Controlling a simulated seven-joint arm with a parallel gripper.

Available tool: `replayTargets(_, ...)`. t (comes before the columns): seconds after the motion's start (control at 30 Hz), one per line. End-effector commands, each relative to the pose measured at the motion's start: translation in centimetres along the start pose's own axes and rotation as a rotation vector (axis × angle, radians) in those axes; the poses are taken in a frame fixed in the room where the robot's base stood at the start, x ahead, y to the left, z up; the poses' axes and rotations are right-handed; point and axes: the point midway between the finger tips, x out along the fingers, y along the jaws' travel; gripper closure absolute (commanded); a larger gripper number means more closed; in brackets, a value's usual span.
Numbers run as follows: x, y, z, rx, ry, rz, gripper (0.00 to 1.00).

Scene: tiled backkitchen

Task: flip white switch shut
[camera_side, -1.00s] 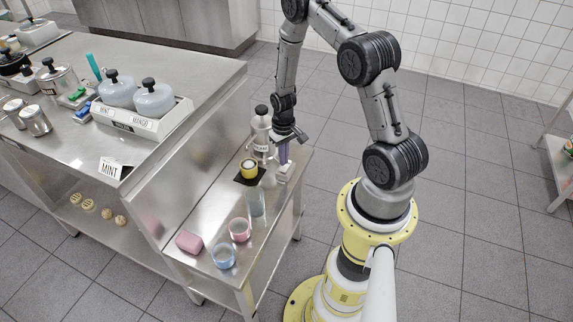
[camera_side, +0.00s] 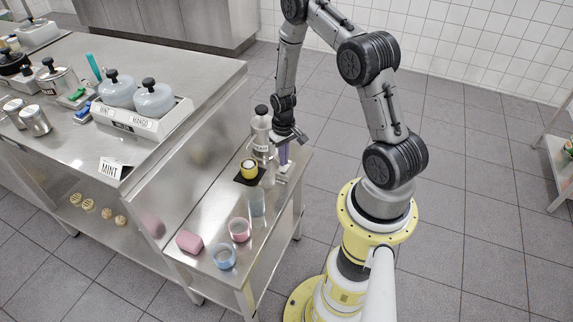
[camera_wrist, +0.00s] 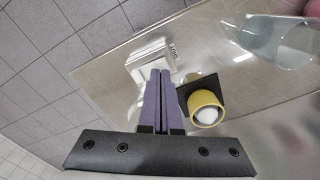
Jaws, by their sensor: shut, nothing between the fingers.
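The white switch (camera_side: 283,173) is a small pale box near the right edge of the steel side table. It also shows in the wrist view, as a white labelled block (camera_wrist: 150,52) just beyond the fingertips. My gripper (camera_side: 284,163) points down at it with purple fingers pressed together and nothing between them. In the wrist view the fingertips (camera_wrist: 160,72) overlap the near side of the block. The lever is hidden or too small to make out, so I cannot tell its position or whether the fingers touch it.
A yellow round holder (camera_wrist: 206,108) on a black square stands close beside the fingers. A tall bottle (camera_side: 261,135) stands behind, and clear (camera_side: 257,203), pink (camera_side: 239,230) and blue (camera_side: 224,257) glasses stand nearer. A pink block (camera_side: 189,242) lies at the front left.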

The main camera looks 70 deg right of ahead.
Motion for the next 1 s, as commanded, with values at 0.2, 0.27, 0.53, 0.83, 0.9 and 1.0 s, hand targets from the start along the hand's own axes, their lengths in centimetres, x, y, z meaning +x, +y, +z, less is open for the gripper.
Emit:
replayTargets(0.2,0.3,0.0,0.0,0.0,-0.001,0.0,1.0)
replayTargets(0.27,0.4,0.0,0.0,0.0,-0.001,0.0,1.0)
replayTargets(0.53,0.8,0.0,0.0,0.0,-0.001,0.0,1.0)
replayTargets(0.83,1.2,0.0,0.0,0.0,-0.001,0.0,1.0)
replayTargets(0.9,1.3,0.0,0.0,0.0,-0.001,0.0,1.0)
replayTargets(1.0,1.4,0.0,0.0,0.0,-0.001,0.0,1.0)
